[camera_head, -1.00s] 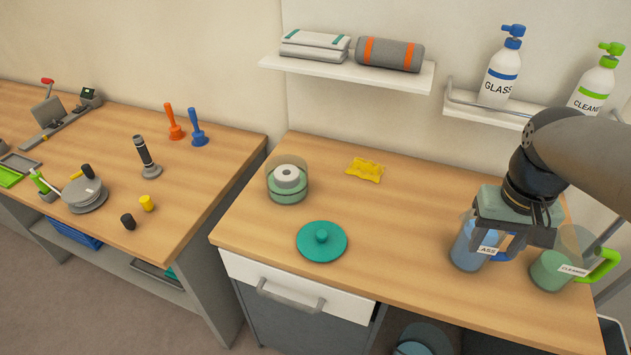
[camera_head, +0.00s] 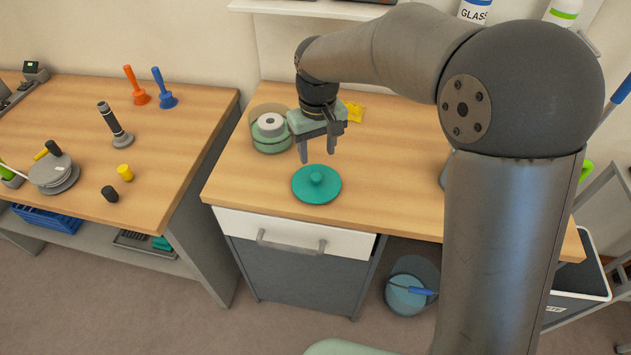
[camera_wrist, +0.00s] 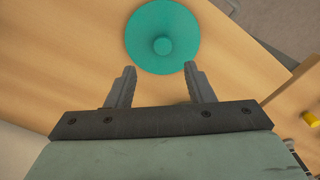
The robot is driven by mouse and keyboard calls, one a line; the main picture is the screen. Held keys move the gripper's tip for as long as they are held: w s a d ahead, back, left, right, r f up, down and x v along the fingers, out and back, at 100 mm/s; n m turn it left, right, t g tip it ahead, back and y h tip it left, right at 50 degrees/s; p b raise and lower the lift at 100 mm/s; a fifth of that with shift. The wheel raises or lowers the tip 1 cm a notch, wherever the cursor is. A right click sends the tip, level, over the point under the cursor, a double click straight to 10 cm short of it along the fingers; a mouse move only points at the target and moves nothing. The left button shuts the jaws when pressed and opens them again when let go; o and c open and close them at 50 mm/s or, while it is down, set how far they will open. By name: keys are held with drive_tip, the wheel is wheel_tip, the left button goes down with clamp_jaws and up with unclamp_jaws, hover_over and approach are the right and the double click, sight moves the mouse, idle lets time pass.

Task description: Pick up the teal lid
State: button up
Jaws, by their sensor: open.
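The teal lid (camera_head: 316,186) is a round disc with a small knob on top. It lies flat on the wooden counter near the front edge. In the wrist view the lid (camera_wrist: 162,28) shows just beyond my fingertips, with its knob roughly centred between them. My gripper (camera_head: 318,158) is open and empty. It points down above the counter, a little behind and above the lid, and appears apart from it. Both fingers also show in the wrist view (camera_wrist: 158,72).
A clear container with a white roll (camera_head: 271,131) stands behind and left of the lid. A yellow packet (camera_head: 354,111) lies behind my gripper. A drawer (camera_head: 290,234) is below the counter's front edge. My arm hides much of the counter's right side.

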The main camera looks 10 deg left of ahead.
sight(316, 176)
drive_tip(key=f, duration=0.5)
drive_tip(key=f+p, duration=0.1)
drive_tip(key=f, duration=0.1)
drive_tip(key=shift+s+f, duration=0.15)
drive_tip(key=shift+s, duration=0.15)
drive_tip(key=shift+c, duration=0.3)
clamp_jaws()
